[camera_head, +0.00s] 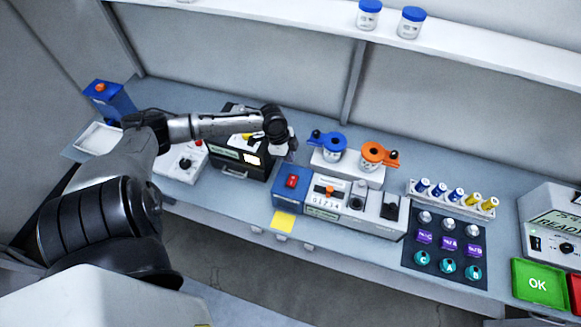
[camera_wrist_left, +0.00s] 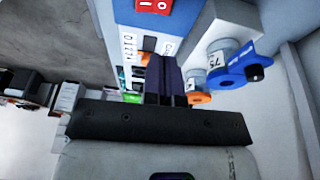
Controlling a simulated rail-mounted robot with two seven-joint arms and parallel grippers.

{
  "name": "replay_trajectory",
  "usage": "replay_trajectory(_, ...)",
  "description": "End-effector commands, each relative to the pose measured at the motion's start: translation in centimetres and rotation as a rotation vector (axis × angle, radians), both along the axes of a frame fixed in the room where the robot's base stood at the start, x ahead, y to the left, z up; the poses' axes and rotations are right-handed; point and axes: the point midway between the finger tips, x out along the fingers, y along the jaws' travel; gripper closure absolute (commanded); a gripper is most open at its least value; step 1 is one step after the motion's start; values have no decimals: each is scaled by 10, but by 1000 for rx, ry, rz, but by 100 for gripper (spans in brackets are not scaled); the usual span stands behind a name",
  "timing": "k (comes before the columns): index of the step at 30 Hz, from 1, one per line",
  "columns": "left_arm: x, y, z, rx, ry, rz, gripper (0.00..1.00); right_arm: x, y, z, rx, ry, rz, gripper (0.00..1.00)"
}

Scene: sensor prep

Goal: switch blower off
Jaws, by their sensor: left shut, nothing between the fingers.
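I cannot tell for sure that this is the blower's switch. The red switch also shows at the top edge of the left wrist view (camera_wrist_left: 153,5). My left gripper (camera_head: 289,146) is above the bench, behind the switch and near the black instrument (camera_head: 228,171). Its fingers (camera_wrist_left: 166,72) are shut and empty, apart from the switch. My right gripper is not in view.
Jars with a blue lid (camera_head: 333,143) and an orange lid (camera_head: 372,155) stand on a white block right of the gripper. A rack of vials (camera_head: 452,203) and a dark mat (camera_head: 444,250) are further right.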

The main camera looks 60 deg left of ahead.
Motion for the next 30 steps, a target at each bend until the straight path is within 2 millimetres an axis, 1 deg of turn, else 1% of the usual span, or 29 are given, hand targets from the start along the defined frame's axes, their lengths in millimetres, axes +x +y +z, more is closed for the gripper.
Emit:
replay_trajectory(4, -2, 8, 19, 4, 2, -2, 100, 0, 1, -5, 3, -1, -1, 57)
replay_trajectory(10, -2, 13, 34, 2, 1, -1, 100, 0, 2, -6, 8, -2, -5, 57)
replay_trajectory(15, -2, 14, 38, -1, 1, 0, 100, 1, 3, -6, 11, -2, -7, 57)
replay_trajectory(30, -2, 14, 38, -1, 1, 0, 100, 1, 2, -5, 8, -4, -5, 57)
